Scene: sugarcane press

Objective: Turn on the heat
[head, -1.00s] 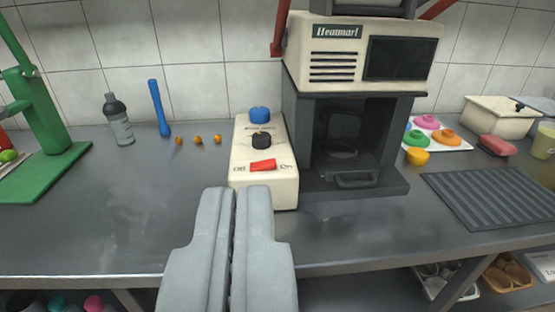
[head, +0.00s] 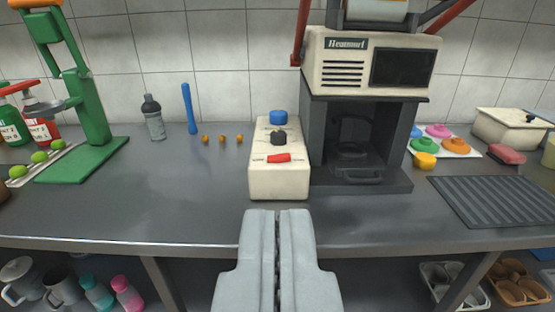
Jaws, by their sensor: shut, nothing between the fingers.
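My gripper (head: 278,213) is shut and empty. Its tips are in front of the box in the picture, apart from the switch.
A green press (head: 92,115), a bottle (head: 153,118), a blue stick (head: 189,108) and small orange balls (head: 222,138) stand to the left. A ridged dark mat (head: 495,201) lies to the right.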

